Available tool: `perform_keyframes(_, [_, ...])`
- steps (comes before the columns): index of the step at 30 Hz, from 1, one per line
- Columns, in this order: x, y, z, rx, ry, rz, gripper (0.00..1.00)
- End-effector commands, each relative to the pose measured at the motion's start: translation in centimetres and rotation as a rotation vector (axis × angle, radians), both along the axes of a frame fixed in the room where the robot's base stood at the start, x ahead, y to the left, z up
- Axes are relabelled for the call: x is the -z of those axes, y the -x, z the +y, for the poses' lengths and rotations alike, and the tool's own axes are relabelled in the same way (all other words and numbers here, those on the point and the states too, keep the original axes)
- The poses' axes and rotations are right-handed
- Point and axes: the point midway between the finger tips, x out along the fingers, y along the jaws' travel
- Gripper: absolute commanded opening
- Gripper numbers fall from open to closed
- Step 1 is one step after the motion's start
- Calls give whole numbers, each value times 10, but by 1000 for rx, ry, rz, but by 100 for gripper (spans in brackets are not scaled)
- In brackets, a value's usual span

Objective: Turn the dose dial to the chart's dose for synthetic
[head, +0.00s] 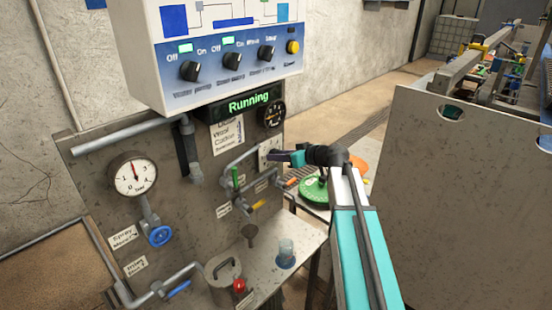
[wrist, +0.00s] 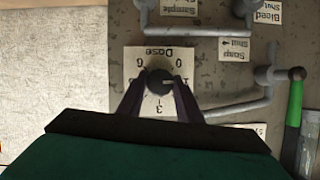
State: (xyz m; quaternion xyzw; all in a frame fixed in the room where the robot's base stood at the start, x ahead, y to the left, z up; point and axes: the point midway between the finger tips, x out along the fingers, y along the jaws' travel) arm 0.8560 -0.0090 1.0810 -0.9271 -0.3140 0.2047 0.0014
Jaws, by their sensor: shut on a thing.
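The dose dial (wrist: 158,84) is a dark round knob on a white plate (wrist: 133,60) lettered "Dose", upside down in the wrist view. Its light pointer line points to the right there, towards a mark beside the right finger. A 0 shows above the knob and a 3 below; the other marks are partly hidden by the fingers. My gripper (wrist: 160,88) is shut on the knob, one finger on each side. In the head view my gripper (head: 277,157) reaches the plate (head: 265,148) on the panel. The dose chart (head: 226,135) lists wool, cotton and another line; its figures are too small to read.
Pipes and a green-handled valve (wrist: 294,115) stand beside the dial. A green display (head: 249,102) reads "Running". The control box (head: 230,55) overhangs the panel.

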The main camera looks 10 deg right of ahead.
Motion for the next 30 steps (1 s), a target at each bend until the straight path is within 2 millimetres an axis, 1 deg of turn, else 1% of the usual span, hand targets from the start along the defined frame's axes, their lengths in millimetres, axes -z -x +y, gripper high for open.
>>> perform_keyframes(1, [4,1,0,-5,-14,14,10])
perform_keyframes(9, [6,0,-3,-3,-142,108,10])
perform_keyframes(21, [6,0,-4,-2,-383,283,10])
perform_keyframes(30, [6,0,-5,0,-476,355,10])
